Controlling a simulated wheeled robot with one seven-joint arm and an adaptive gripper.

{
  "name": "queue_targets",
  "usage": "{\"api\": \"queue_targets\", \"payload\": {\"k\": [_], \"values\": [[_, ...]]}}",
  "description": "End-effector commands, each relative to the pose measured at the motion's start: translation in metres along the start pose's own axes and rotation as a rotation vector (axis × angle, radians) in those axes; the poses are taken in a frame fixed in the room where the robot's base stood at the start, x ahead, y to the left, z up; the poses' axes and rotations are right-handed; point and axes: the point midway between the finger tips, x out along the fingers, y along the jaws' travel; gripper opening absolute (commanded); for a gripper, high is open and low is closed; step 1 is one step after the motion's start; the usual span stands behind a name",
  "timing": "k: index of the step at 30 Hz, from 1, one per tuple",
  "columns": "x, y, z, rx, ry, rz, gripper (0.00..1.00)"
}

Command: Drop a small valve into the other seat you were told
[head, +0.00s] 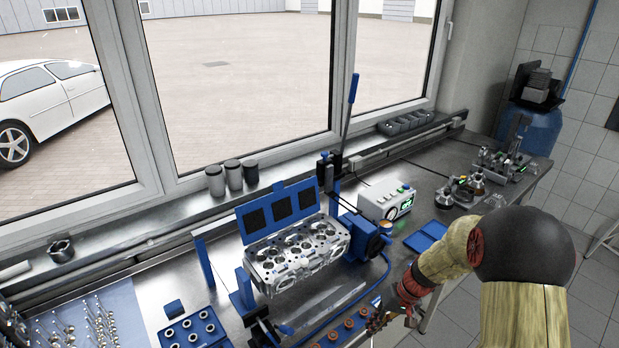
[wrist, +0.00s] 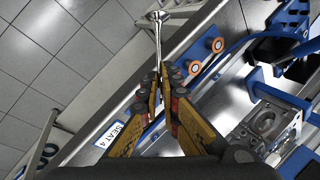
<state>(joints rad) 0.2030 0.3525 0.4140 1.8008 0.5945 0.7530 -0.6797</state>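My gripper (wrist: 160,75) is shut on a small valve (wrist: 158,32) by its stem, with the round head pointing away from the fingers. In the head view my gripper (head: 376,320) is low at the right of the front rail, and the valve in it is hard to make out. The silver cylinder head (head: 296,256) sits in a blue fixture, left of my gripper and apart from it. Part of it shows in the wrist view (wrist: 267,122) at lower right. Its individual seats are too small to tell apart.
A rail with orange-and-dark round pieces (head: 349,323) runs along the bench front. A "SEAT 4" label (wrist: 122,133) is beside my fingers. Several valves stand on a pale mat (head: 75,325) at left. A blue tray with rings (head: 190,330), blue hose and grey-white meter (head: 386,201) are nearby.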

Motion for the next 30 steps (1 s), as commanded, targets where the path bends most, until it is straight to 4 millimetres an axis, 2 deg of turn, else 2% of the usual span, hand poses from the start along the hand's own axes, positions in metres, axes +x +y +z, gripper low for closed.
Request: {"api": "queue_targets", "payload": {"k": [1, 3, 15, 21, 30], "values": [[0.017, 0.007, 0.0, 0.0, 0.0, 0.0, 0.0], [0.031, 0.013, 0.0, 0.001, 0.0, 0.0, 0.0], [0.095, 0.04, 0.0, 0.001, 0.0, 0.0, 0.0], [0.109, 0.046, 0.0, 0.001, 0.001, 0.0, 0.0], [0.113, 0.047, 0.0, 0.0, 0.001, 0.0, 0.0]]}}
